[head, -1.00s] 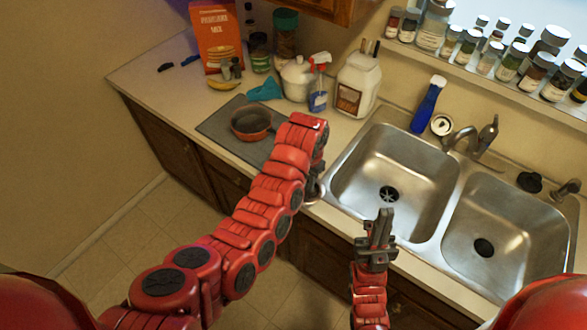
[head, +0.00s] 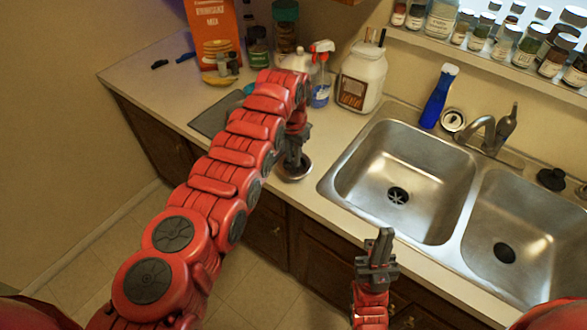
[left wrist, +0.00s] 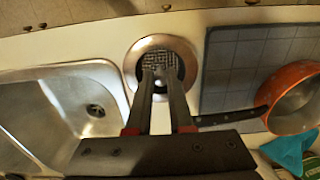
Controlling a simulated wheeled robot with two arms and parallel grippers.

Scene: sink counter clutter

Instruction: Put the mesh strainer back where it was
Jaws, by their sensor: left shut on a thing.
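The mesh strainer (head: 293,174) is a small round metal rim with dark mesh, seen at the counter's front strip between the grey mat and the left sink basin. In the left wrist view the strainer (left wrist: 160,42) shows its wide rim and mesh beyond my fingertips. My left gripper (head: 294,160) is shut on it from above. I cannot tell whether the strainer touches the counter. My right gripper (head: 383,245) is in front of the sink, apart from everything, and its finger gap is unclear.
A grey mat (left wrist: 225,88) with an orange pan (left wrist: 297,100) lies beside the strainer, the pan's handle pointing toward my gripper. A double sink (head: 410,150) is on the other side. A white jar (head: 361,75) and spray bottle (head: 320,85) stand behind.

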